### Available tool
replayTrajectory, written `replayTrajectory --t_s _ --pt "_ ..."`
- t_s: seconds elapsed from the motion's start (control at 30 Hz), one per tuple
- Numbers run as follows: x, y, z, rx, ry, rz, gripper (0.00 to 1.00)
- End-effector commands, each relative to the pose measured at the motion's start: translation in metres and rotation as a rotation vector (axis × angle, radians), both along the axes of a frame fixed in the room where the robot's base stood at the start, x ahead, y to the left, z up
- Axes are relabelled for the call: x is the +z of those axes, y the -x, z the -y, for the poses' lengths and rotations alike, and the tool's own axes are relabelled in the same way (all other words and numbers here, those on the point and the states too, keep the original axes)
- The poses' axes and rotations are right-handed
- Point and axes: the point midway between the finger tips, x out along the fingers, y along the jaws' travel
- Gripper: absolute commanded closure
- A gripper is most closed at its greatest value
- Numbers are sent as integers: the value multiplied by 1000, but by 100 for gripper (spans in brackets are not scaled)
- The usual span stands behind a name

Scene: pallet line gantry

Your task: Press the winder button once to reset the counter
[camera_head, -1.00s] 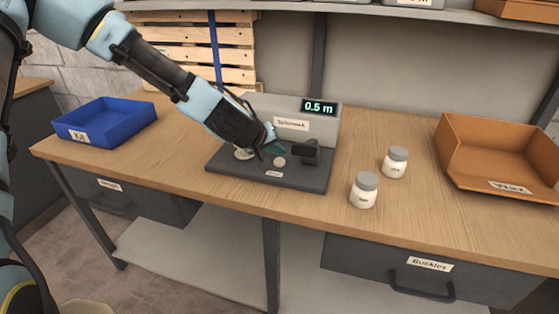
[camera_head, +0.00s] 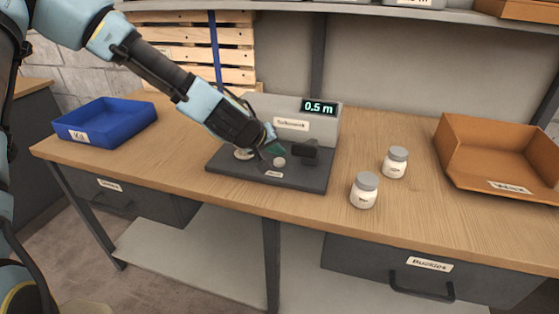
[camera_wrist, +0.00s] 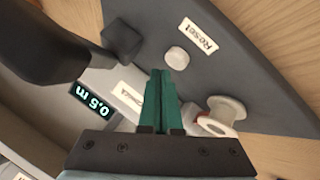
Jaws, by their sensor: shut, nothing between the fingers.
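The winder (camera_head: 300,128) stands on the bench with a grey housing and a dark base plate (camera_head: 305,181). Its counter display (camera_head: 319,107) reads 0.5 m. The round white button (camera_head: 279,162) sits on the base plate. In the wrist view the button (camera_wrist: 177,58) is beside a label reading Reset (camera_wrist: 197,36). My gripper (camera_head: 273,152) is over the base plate, just left of the button. In the wrist view its green fingers (camera_wrist: 161,75) are shut and empty, with tips close to the button; I cannot tell whether they touch it.
A dark block (camera_head: 305,152) stands right of the button, and a white spool (camera_wrist: 226,110) shows beside my fingers in the wrist view. Two white jars (camera_head: 364,190) (camera_head: 395,162) and an orange tray (camera_head: 480,180) are to the right. A blue bin (camera_head: 105,125) is at left.

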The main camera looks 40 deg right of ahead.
Motion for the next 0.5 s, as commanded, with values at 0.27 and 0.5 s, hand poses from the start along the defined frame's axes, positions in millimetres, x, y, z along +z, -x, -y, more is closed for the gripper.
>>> replayTrajectory --t_s 0.27,0.5 --pt "0 0 0 0 0 0 100" --pt "-6 0 0 -1 0 1 100"
